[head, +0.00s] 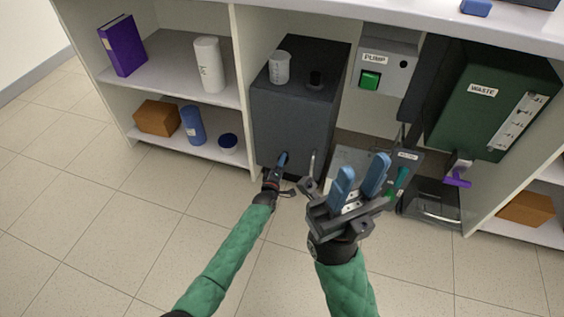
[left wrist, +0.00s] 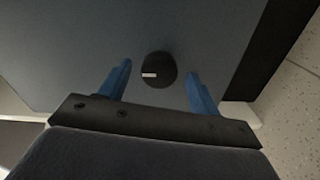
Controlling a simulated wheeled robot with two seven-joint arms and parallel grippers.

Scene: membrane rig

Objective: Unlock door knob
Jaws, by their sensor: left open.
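A round black door knob (left wrist: 159,70) with a short white mark lying roughly level shows in the left wrist view, on a dark grey cabinet face (left wrist: 90,40). My left gripper (left wrist: 160,88) is open, with one blue finger on each side of the knob and a gap to each. In the head view my left gripper (head: 283,162) is at the lower front of the dark grey cabinet (head: 290,118), and the knob is hidden there. A vertical handle (head: 313,163) is just right of it.
Shelves (head: 170,80) stand left. The floor in front is clear.

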